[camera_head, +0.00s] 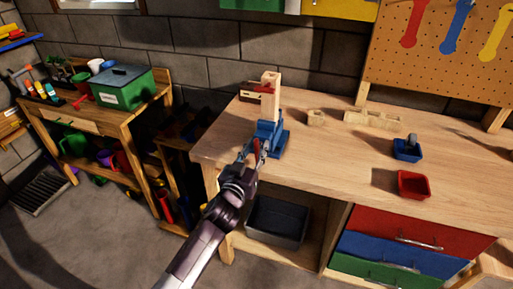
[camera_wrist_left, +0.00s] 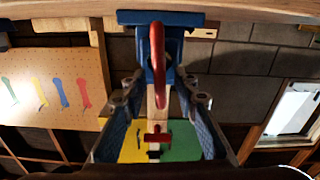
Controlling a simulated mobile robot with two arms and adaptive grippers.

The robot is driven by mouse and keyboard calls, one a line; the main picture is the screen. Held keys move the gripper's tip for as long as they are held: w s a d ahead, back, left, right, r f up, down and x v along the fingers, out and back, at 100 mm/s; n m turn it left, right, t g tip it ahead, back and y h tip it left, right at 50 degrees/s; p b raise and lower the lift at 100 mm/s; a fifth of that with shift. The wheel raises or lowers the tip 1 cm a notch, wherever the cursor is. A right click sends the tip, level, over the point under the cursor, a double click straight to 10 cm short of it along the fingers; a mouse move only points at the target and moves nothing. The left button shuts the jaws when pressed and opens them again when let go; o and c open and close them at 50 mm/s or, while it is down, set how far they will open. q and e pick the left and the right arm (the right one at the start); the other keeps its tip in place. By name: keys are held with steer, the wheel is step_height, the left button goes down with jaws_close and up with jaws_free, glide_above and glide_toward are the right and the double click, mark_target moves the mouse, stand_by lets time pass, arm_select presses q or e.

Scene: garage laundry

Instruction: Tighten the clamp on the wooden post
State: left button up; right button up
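The wooden post (camera_head: 277,98) stands upright in a blue clamp (camera_head: 271,137) at the left end of the workbench. In the left wrist view, which looks upside down, the fingers (camera_wrist_left: 160,82) are spread. The red handle (camera_wrist_left: 157,55) lies between them in that picture, with gaps on both sides. The post (camera_wrist_left: 151,105) shows behind it. My right gripper is not in view.
The workbench (camera_head: 340,165) holds small wooden pieces (camera_head: 373,119), a blue bin (camera_head: 407,151) and a red bin (camera_head: 413,185) to the right. A pegboard (camera_head: 440,50) stands behind. A shelf with a green box (camera_head: 123,88) stands left. The bench's middle is clear.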

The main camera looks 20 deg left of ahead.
arm_select(q)
jaws_close()
stand_by(0.3)
